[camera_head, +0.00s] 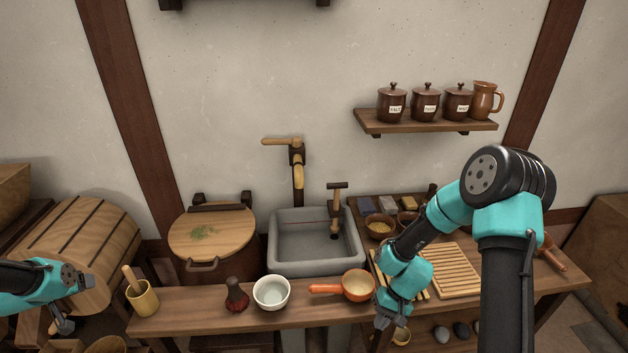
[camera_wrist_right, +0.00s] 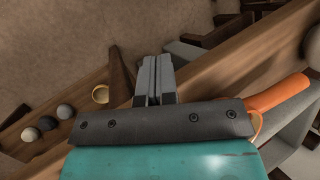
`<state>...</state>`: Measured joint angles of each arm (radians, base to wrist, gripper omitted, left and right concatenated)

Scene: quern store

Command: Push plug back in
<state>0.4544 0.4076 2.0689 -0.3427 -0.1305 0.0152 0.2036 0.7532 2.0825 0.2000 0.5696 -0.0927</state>
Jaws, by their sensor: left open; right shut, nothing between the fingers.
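A T-handled wooden rod (camera_head: 337,208) stands upright in the grey stone sink (camera_head: 287,268), its dark lower end near the basin floor; it may be the plug. I cannot tell how its lower end sits. My left gripper (camera_head: 63,326) is open at the far left, beside the barrel and well away from the sink. My right gripper (camera_head: 382,322) is at the bench's front edge, right of the sink and below the orange-handled pan. In the right wrist view its fingers (camera_wrist_right: 156,80) are shut together with nothing between them.
On the bench (camera_head: 210,317) stand a mortar (camera_head: 143,299), a dark red brush (camera_head: 237,297), a white bowl (camera_head: 271,292) and an orange pan (camera_head: 357,286). A spout (camera_head: 298,178) rises behind the sink. A slatted rack (camera_head: 447,272) lies right. Stones (camera_wrist_right: 48,123) lie on the low shelf.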

